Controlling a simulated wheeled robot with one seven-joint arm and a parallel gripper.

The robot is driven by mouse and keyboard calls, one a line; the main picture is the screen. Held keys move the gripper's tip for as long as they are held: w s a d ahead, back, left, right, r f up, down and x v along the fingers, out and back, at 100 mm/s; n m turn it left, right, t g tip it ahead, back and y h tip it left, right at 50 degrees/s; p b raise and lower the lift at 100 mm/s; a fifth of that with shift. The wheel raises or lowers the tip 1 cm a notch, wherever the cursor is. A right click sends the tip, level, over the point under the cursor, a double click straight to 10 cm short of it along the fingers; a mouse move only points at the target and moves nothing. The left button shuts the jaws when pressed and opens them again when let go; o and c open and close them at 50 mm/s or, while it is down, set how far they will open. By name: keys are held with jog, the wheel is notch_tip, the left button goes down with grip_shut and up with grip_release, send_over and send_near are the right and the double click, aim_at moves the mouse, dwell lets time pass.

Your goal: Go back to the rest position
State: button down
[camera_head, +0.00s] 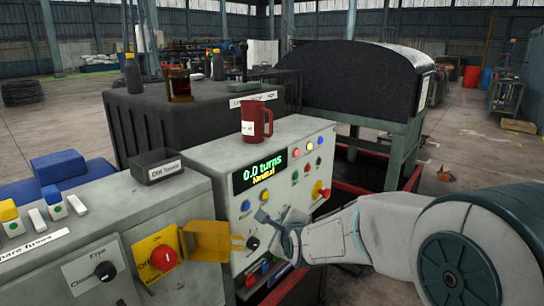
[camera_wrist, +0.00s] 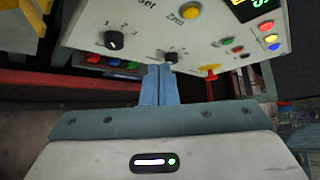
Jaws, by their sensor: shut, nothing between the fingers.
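My gripper (camera_head: 262,220) is in front of the control panel (camera_head: 215,160), near its lower front face. In the wrist view my gripper (camera_wrist: 160,72) has its two blue-grey fingers together, with nothing between them. The fingertips lie close to a small black knob (camera_wrist: 170,57) on the panel; I cannot tell whether they touch it. A second black knob (camera_wrist: 114,40) with number marks is to its left. The panel's display (camera_head: 259,170) reads "0.0 turns" with a smaller yellow line below. My arm reaches in from the right of the head view.
A red mug (camera_head: 257,121) stands on top of the panel. A yellow hinged cover (camera_head: 208,241) sticks out beside a red switch (camera_head: 164,257) on the left box. A large dark drum-like cover (camera_head: 350,78) stands behind. Open floor (camera_head: 470,150) lies to the right.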

jog(key=s+d+r+n+g+h+p, duration=0.1)
jog(key=s+d+r+n+g+p, duration=0.1)
jog(key=s+n, duration=0.5)
jog(key=s+d+r+n+g+h+p, duration=0.1)
jog(key=s+d+r+n+g+p, duration=0.1)
jog(key=s+d+n, duration=0.5)
jog(key=s+d+r+n+g+h+p, duration=0.1)
jog(key=s+d+n+g+p, duration=0.3)
jog(key=s, duration=1)
jog(key=d+r+n+g, duration=0.1)
jog(key=n, duration=0.2)
jog(key=shift+s+d+r+g+h+p, duration=0.25)
jog(key=shift+r+g+h+p, duration=0.05)
jog(key=shift+r+p, duration=0.05)
